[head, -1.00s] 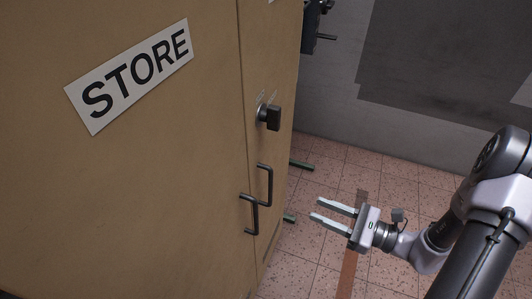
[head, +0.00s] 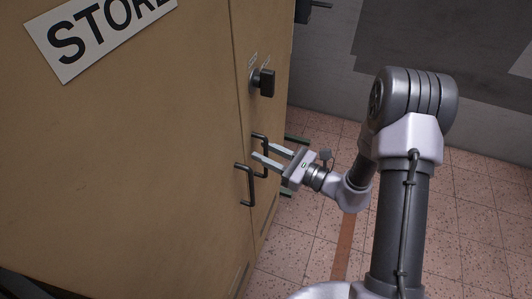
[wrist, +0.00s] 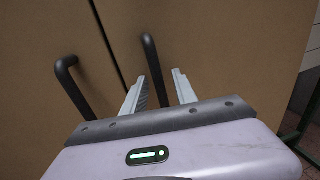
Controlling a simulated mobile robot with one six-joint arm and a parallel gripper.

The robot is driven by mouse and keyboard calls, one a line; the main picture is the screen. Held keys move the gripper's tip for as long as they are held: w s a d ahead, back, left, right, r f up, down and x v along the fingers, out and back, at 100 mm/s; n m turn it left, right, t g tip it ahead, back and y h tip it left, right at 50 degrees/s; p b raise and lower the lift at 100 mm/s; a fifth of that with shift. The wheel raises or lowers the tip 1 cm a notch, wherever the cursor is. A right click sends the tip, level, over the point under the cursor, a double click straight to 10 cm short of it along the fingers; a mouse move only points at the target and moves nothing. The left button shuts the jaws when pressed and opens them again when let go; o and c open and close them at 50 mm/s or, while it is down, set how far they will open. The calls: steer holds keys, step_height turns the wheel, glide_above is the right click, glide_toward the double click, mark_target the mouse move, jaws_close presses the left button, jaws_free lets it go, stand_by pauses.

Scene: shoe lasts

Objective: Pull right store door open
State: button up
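The tan store cabinet has two doors with a seam between them. The right store door (head: 262,210) is the narrow-looking one in the head view and appears closed. Its black bar handle (head: 265,140) also shows in the wrist view (wrist: 149,50). My gripper (head: 262,152) is open at this handle. In the wrist view, the handle's bar runs down between my two fingertips (wrist: 156,82), with a gap on each side. The lower part of the handle is partly hidden by my gripper. I cannot tell whether a finger touches it.
The left door (head: 130,170) carries a STORE sign (head: 100,35) and its own black handle (head: 246,184), close left of my gripper. A black knob lock (head: 265,82) sits above the right handle. Tiled floor (head: 470,220) to the right is clear.

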jaws_close()
stand_by(1.4)
